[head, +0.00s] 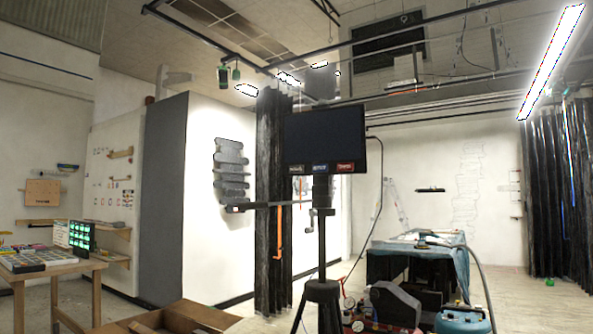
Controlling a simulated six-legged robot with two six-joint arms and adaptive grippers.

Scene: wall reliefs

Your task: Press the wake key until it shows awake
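A dark, blank screen (325,137) stands on a black tripod stand (322,245) in the middle of the head view. Along its lower edge are three small keys or labels: a dark one (296,169), a blue one (320,168) and a red one (345,167). Their lettering is too small to read, so I cannot tell which is the wake key. No awake sign is readable on the screen. Neither of my grippers shows in this view.
A wooden table (60,268) at the left holds several small items and a lit green display (80,236). A wooden box (165,320) is at the bottom. Behind the stand are a cloth-draped table (385,262) and red-and-black equipment (392,304).

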